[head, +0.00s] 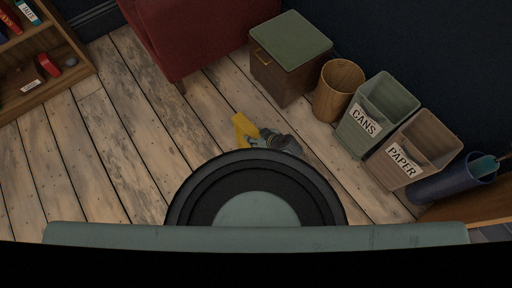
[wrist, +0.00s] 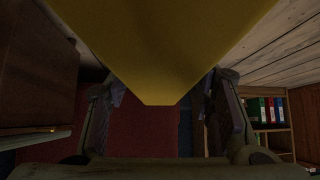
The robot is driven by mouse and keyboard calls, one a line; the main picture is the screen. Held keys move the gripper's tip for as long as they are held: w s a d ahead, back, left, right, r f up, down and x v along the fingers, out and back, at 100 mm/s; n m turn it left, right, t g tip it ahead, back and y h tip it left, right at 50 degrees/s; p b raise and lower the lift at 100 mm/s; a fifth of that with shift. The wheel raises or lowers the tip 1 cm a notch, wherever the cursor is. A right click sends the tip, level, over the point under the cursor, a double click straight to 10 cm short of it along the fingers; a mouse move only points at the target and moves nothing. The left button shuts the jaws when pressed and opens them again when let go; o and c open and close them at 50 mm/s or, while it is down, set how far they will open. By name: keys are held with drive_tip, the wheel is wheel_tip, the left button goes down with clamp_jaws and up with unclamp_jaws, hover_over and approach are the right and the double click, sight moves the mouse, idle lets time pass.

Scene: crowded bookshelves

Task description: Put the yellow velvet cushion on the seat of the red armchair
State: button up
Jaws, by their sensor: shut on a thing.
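The yellow velvet cushion (wrist: 165,45) fills the upper middle of the wrist view, between the two fingers of my gripper (wrist: 165,105). My gripper is shut on it. In the head view a small part of the cushion (head: 243,129) shows past my gripper (head: 262,136), above the floor; the rest is hidden by my own body. The red armchair (head: 195,38) stands at the top of the head view, only its lower part in frame; its seat is not visible. Red behind the cushion in the wrist view (wrist: 140,130) appears to be the armchair.
A brown box with a green lid (head: 290,48) stands right of the armchair. Beyond it are a wicker basket (head: 338,92), the CANS bin (head: 376,112), the PAPER bin (head: 412,152) and a blue holder (head: 452,182). A bookshelf (head: 45,75) is at left. Floor (head: 130,120) between is clear.

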clamp_jaws()
drive_tip(key=shift+r, duration=0.15)
idle(0.4)
